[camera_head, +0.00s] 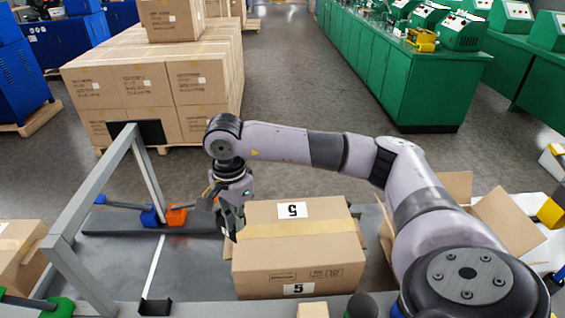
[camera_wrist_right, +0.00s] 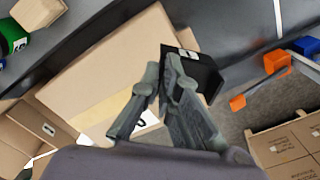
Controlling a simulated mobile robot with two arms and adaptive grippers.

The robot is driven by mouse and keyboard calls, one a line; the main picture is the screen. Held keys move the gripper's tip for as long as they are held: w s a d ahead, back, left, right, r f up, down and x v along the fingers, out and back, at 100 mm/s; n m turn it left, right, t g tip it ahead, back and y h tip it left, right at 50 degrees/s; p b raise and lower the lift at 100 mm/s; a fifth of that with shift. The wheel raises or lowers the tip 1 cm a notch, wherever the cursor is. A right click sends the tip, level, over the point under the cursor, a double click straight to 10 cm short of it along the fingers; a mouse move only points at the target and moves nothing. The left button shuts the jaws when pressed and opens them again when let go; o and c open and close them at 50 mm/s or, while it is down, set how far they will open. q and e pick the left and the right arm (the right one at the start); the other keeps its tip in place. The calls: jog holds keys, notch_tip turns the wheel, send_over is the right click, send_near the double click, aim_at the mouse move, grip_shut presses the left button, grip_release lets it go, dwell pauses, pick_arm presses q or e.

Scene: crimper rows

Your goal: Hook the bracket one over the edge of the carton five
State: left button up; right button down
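Carton five (camera_head: 300,270) is a closed brown box with "5" labels on its top and front, standing on the grey table in the middle. It also fills the middle of the wrist view (camera_wrist_right: 95,75). My right gripper (camera_head: 234,232) is at the carton's left end, pointing down. In the right wrist view its fingers (camera_wrist_right: 163,68) are close together on a black bracket with a white label, bracket one (camera_wrist_right: 208,75), beside the carton's edge. I cannot tell whether the bracket touches the carton. The head view hardly shows the bracket. My left gripper is out of view.
A grey metal frame (camera_head: 85,255) stands to the left, with blue (camera_head: 150,217) and orange (camera_head: 176,217) pieces behind it. An open carton (camera_head: 508,222) is on the right, behind my right arm. Another carton (camera_head: 20,255) is at far left. Stacked cartons (camera_head: 150,85) stand beyond the table.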

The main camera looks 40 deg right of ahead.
pick_arm(q)
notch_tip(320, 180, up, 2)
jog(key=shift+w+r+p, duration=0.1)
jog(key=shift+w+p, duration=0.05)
jog(key=shift+p, duration=0.8)
pick_arm(e)
jog(key=w+d+m, duration=0.3)
jog(key=d+m, duration=0.7)
jog(key=m, duration=0.3)
jog(key=w+d+m, duration=0.4)
jog(key=d+m, duration=0.6)
jog(key=m, duration=0.4)
jog(key=shift+w+r, duration=0.15)
jog(key=shift+w, duration=0.05)
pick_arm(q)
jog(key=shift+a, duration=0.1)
pick_arm(e)
jog(key=shift+d, duration=0.1)
jog(key=shift+f+b, duration=1.1)
jog(key=shift+f, duration=1.55)
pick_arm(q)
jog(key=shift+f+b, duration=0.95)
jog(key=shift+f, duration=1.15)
pick_arm(e)
jog(key=shift+f, duration=2.3)
